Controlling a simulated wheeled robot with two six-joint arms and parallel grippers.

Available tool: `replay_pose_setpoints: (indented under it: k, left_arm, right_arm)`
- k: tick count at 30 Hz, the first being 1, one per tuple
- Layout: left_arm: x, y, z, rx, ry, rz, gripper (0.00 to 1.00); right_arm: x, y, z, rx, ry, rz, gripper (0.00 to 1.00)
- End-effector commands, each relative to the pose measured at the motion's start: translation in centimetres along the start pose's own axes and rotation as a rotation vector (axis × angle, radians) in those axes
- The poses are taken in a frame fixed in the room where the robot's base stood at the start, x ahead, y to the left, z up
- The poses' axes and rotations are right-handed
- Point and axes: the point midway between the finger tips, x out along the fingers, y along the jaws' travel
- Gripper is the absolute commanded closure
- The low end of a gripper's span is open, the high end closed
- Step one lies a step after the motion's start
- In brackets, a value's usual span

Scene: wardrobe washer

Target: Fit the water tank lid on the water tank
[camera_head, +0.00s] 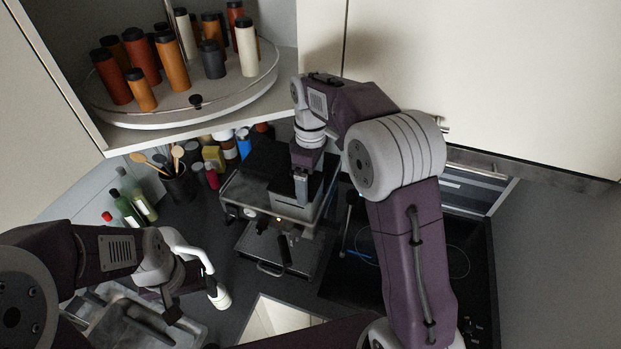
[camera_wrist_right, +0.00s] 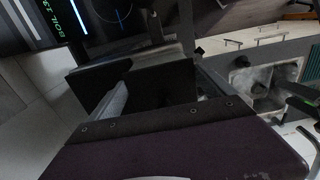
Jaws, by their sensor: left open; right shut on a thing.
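The coffee machine (camera_head: 238,196), a silver box with front knobs, stands on the dark counter at the middle of the head view. A flat black panel (camera_head: 268,160), which looks like the water tank lid, lies over its rear top. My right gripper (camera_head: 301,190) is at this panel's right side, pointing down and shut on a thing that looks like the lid. The grip itself is mostly hidden. In the right wrist view a dark plate (camera_wrist_right: 165,80) fills the middle. I cannot make out the water tank or whether the lid is seated. My left gripper (camera_head: 172,305) is open, low at the left.
A round shelf (camera_head: 180,105) with several spice bottles is above left. A utensil holder (camera_head: 180,185) and bottles (camera_head: 128,208) stand at the back left. A white tap (camera_head: 220,296) and sink are beside my left gripper. A dark hob (camera_head: 360,275) lies to the right.

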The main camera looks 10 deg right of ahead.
Motion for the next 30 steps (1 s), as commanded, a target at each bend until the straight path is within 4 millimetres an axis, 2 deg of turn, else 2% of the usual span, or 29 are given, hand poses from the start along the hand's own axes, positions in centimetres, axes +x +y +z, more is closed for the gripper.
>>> replay_pose_setpoints:
  k: [16, 17, 18, 25, 30]
  left_arm:
    - [0.5, 0.0, 0.1, 0.000, 0.000, 0.000, 0.32]
    - [0.5, 0.0, 0.1, 0.000, 0.000, 0.000, 0.32]
    - [0.5, 0.0, 0.1, 0.000, 0.000, 0.000, 0.32]
    - [0.4, 0.0, 0.0, 0.000, 0.000, 0.000, 0.32]
    - [-0.8, 0.0, -0.1, 0.000, 0.000, 0.000, 0.32]
  right_arm:
    - [0.9, 0.0, 0.0, 0.000, -0.001, -0.001, 0.47]
    - [0.9, 0.0, 0.0, 0.000, -0.001, -0.001, 0.03]
    - [0.8, 0.0, 0.0, 0.000, -0.001, -0.001, 0.00]
    - [0.8, 0.0, 0.0, 0.000, -0.001, -0.001, 0.00]
    - [-0.4, 0.0, 0.0, 0.000, -0.001, -0.001, 0.00]
